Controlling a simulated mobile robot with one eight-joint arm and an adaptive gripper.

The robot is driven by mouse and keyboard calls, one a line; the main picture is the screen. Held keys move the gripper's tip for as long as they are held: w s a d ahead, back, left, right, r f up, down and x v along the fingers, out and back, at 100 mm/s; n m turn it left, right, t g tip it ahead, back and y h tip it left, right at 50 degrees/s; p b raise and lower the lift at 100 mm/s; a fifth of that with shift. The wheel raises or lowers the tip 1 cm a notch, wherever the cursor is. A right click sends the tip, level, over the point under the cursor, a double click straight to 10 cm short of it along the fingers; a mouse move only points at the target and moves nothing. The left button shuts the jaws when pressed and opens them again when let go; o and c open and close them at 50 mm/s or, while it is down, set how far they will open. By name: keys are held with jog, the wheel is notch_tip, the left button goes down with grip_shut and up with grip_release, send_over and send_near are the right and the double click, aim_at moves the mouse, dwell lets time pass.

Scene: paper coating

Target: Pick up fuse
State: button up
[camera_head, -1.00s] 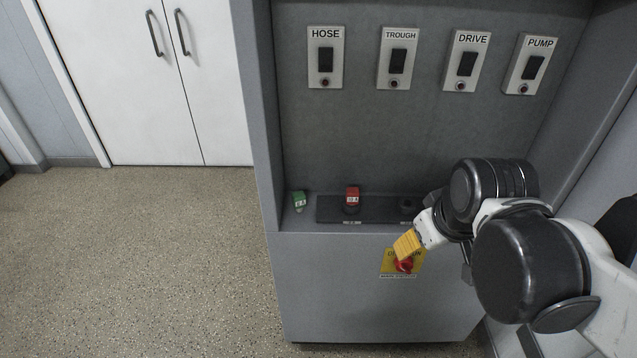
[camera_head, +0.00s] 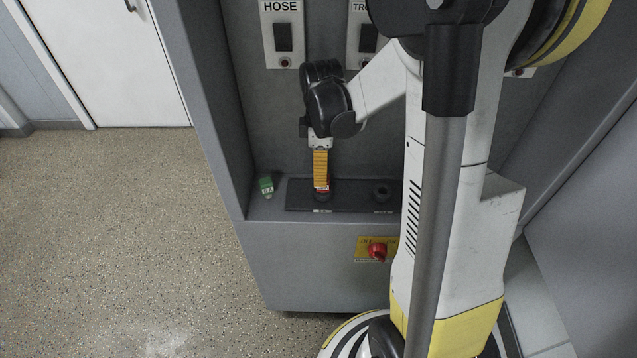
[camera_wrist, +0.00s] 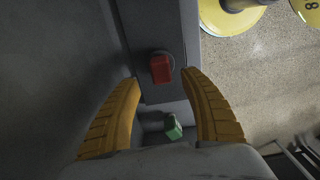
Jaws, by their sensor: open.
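A red fuse (camera_head: 323,188) stands in a socket on the dark strip (camera_head: 350,200) on the cabinet ledge. It also shows in the wrist view (camera_wrist: 160,68), just beyond my fingertips and between their lines. A green fuse (camera_head: 266,186) lies on the ledge left of the strip; in the wrist view it shows lower (camera_wrist: 173,127), between the finger bases. My gripper (camera_head: 320,180) has yellow fingers and points down over the red fuse. In the wrist view my gripper (camera_wrist: 163,80) is open and empty, one finger on each side. Contact with the red fuse cannot be told.
A dark round socket (camera_head: 382,192) on the strip's right looks empty. Switch panels, such as HOSE (camera_head: 283,35), hang on the back wall above. A red knob (camera_head: 377,251) on a yellow plate sits on the cabinet front. The floor (camera_head: 140,240) at left is clear.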

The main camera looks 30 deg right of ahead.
jog(key=f+b, duration=0.1)
jog(key=f, duration=0.2)
jog(key=f+b, duration=0.1)
jog(key=f, duration=0.1)
jog(key=shift+s+d+b, duration=0.2)
jog(key=shift+s+b, duration=0.1)
jog(key=shift+s, duration=0.05)
jog(key=shift+f, duration=0.4)
jog(key=shift+r, duration=0.1)
grip_shut()
